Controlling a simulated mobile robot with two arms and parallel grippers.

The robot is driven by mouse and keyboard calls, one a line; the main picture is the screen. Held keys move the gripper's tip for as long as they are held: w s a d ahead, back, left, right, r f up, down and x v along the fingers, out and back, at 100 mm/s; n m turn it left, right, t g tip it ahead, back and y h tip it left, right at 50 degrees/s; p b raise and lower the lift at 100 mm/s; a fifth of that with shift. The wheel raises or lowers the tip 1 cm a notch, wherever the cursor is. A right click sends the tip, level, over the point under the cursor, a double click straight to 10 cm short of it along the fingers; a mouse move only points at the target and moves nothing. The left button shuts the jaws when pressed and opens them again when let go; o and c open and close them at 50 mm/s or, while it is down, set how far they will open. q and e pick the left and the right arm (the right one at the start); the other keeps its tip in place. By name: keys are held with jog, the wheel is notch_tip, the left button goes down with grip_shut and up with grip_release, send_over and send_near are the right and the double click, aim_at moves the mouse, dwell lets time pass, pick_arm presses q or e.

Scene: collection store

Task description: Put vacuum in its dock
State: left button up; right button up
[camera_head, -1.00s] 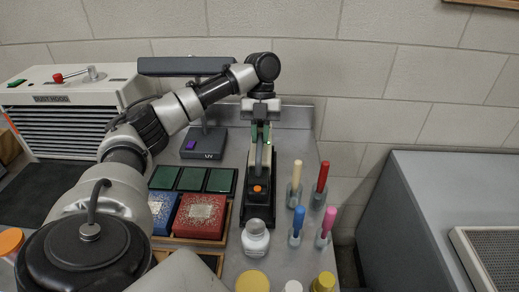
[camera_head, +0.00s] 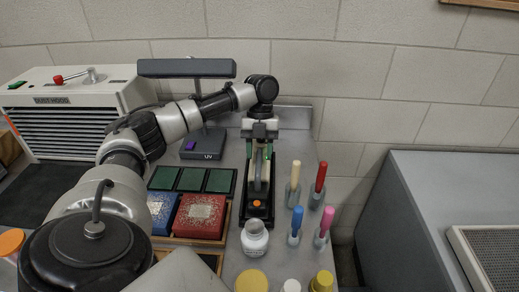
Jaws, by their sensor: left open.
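The vacuum, a small hand-held unit with a grey handle and an orange button (camera_head: 257,203), stands in a black, narrow dock (camera_head: 257,217) on the bench. My left gripper (camera_head: 260,150) is above and at the vacuum's far end, its jaws pointing down. Its fingers are open, one on each side of the vacuum's handle. The lower part of the vacuum is hidden by the dock, so I cannot tell how fully it is seated. My right gripper is not in view.
A white jar (camera_head: 255,238) stands just in front of the dock. Colored-handled tools (camera_head: 294,222) stand at right. Red and blue boxes (camera_head: 200,215) sit in a tray at left. A UV lamp (camera_head: 203,143) and dust hood (camera_head: 70,115) are behind. A grey cabinet (camera_head: 440,190) is at right.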

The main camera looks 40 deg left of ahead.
pick_arm(q)
jog(key=b+v, duration=0.1)
jog(key=v, duration=0.3)
jog(key=shift+w+r, duration=0.15)
jog(key=shift+r, duration=0.15)
jog(key=p+v, duration=0.3)
jog(key=v, duration=0.4)
jog(key=shift+r, duration=0.2)
jog(key=shift+a, duration=0.1)
